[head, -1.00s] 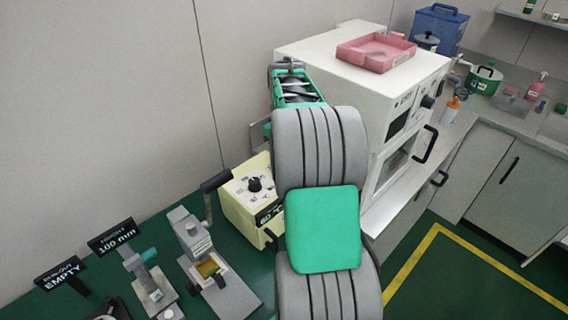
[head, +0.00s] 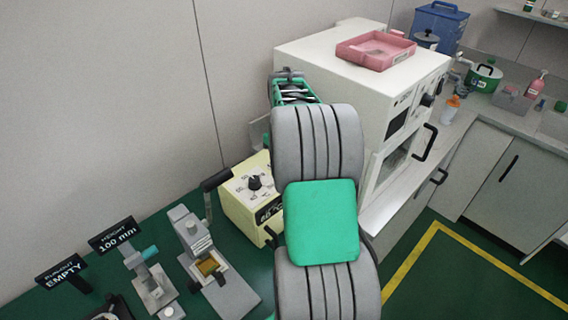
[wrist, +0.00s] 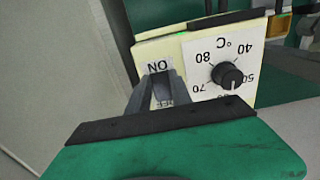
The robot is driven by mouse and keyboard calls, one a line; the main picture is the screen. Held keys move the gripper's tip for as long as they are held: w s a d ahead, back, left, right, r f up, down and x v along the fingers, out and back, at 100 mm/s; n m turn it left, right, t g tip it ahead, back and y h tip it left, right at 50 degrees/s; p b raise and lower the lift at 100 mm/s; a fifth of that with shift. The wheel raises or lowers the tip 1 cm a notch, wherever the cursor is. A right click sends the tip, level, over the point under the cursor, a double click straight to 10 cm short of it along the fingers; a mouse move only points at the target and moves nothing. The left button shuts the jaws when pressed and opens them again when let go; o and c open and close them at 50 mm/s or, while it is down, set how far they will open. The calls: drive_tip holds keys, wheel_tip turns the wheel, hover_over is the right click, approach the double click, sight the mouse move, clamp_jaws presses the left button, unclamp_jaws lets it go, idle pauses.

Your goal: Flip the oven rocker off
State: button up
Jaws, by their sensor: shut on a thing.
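The cream oven box stands on the green bench in the head view (head: 238,205), partly behind my arm. It also shows close up in the wrist view (wrist: 172,48). Its white panel bears a black dial (wrist: 228,76) with temperature marks. Left of the dial are an ON label (wrist: 158,66) and a partly covered OFF label. My gripper (wrist: 162,80) is at the switch between these labels, its fingers close together and shut on the rocker. The fingers hide most of the rocker, so its tilt cannot be told. In the head view my arm hides the gripper.
A large white cabinet (head: 345,70) with a pink tray (head: 375,50) on top stands behind and to the right. Two small bench devices (head: 205,262) and black signs (head: 112,238) stand left of the oven box. Grey wall lies close behind.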

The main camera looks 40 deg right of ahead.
drive_tip(key=shift+r, duration=0.1)
clamp_jaws()
drive_tip(key=shift+r+p, duration=0.15)
drive_tip(key=shift+p, duration=0.55)
drive_tip(key=p, duration=0.2)
drive_tip(key=g+p, duration=0.1)
drive_tip(key=p, duration=0.1)
drive_tip(key=shift+w+r+g, duration=0.25)
drive_tip(key=shift+r+g, duration=0.05)
drive_tip(key=shift+r, duration=0.1)
drive_tip(key=g+p, duration=0.1)
drive_tip(key=p, duration=0.2)
drive_tip(key=shift+w+f+p, duration=0.2)
drive_tip(key=shift+p, duration=0.2)
drive_tip(key=shift+f, duration=0.25)
drive_tip(key=o, duration=1)
unclamp_jaws()
